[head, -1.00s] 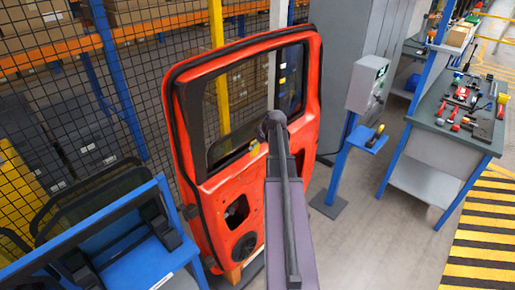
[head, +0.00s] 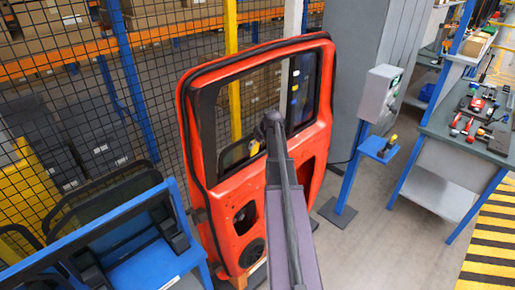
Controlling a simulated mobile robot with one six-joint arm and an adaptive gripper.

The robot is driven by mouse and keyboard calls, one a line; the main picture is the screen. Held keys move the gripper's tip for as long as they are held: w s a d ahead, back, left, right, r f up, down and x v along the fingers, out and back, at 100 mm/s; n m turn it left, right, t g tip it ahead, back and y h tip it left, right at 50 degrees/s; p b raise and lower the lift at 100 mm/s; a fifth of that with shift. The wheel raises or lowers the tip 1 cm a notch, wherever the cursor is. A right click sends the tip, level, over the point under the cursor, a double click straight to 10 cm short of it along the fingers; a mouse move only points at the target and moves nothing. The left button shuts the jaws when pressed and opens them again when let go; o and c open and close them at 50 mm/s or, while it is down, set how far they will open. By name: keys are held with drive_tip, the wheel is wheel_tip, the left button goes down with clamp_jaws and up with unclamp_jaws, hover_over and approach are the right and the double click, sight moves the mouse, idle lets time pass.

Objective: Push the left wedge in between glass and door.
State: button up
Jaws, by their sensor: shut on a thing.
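The orange-red door (head: 313,172) stands upright in front of me with its window opening facing me. A dark pane, likely the glass (head: 235,155), shows low in the opening; its edge against the door is hard to make out. My gripper (head: 262,138) is at the lower edge of the window, mostly hidden behind my dark wrist. It is shut on a small yellow wedge (head: 254,147), which shows just left of and below the wrist. Whether the wedge touches the door or the glass cannot be told. My arm hides part of the door's middle.
A blue rack (head: 160,262) with dark panes (head: 100,198) stands at left. A grey control box (head: 383,92) and a small blue shelf (head: 378,149) are right of the door. A workbench (head: 455,128) with tools is further right. Mesh fencing (head: 75,110) stands behind.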

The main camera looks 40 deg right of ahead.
sight(255, 150)
drive_tip(key=shift+w+f, duration=0.1)
drive_tip(key=shift+w, duration=0.25)
drive_tip(key=shift+f+b, duration=0.7)
drive_tip(key=shift+b, duration=0.1)
drive_tip(key=shift+w, duration=0.1)
drive_tip(key=shift+f+b, duration=1.3)
idle(1.4)
drive_tip(key=o, duration=1.4)
drive_tip(key=shift+c, duration=0.2)
